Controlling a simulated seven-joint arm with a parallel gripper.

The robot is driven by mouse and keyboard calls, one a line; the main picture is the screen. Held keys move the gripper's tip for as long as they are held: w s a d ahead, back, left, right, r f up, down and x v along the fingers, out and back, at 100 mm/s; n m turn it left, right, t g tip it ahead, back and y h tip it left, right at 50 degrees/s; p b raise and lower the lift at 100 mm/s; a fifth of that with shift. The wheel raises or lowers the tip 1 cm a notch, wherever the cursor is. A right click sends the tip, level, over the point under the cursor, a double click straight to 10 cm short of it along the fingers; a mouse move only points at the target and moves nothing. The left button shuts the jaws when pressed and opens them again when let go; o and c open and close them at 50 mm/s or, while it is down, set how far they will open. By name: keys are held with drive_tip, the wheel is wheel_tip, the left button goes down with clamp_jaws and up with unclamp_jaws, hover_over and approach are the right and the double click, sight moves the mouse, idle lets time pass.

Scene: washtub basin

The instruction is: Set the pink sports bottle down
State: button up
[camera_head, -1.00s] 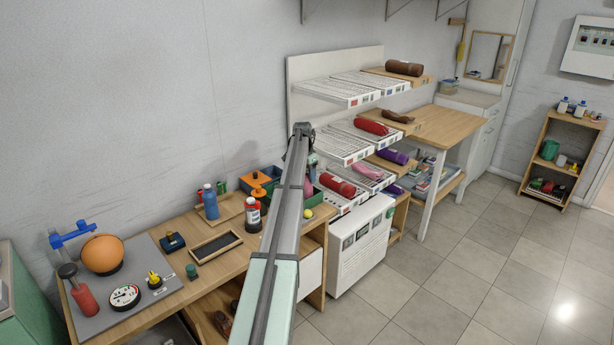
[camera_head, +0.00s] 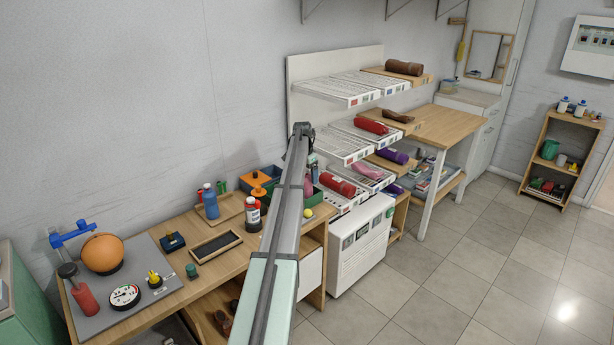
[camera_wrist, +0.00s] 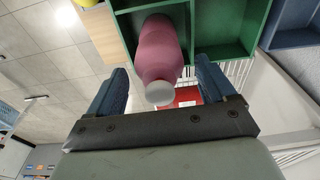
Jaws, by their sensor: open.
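The pink sports bottle (camera_wrist: 160,50) has a pale cap that points toward the wrist camera. It is at a compartment of the green crate (camera_wrist: 228,48), and its far end is inside the compartment. My gripper (camera_wrist: 161,68) is open, with one dark blue finger on each side of the bottle and a visible gap on both sides. In the head view, a bit of the pink bottle (camera_head: 308,186) shows just right of my arm, which hides most of it and part of the green crate (camera_head: 318,200).
A blue bottle (camera_head: 210,202) and a white-and-red bottle (camera_head: 253,214) stand left of my arm on the wooden bench. A yellow-green ball (camera_head: 307,213) lies close to its right.

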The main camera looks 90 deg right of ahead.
drive_tip(key=r, duration=0.8)
drive_tip(key=w+a+r, duration=0.1)
drive_tip(key=r, duration=0.3)
idle(1.7)
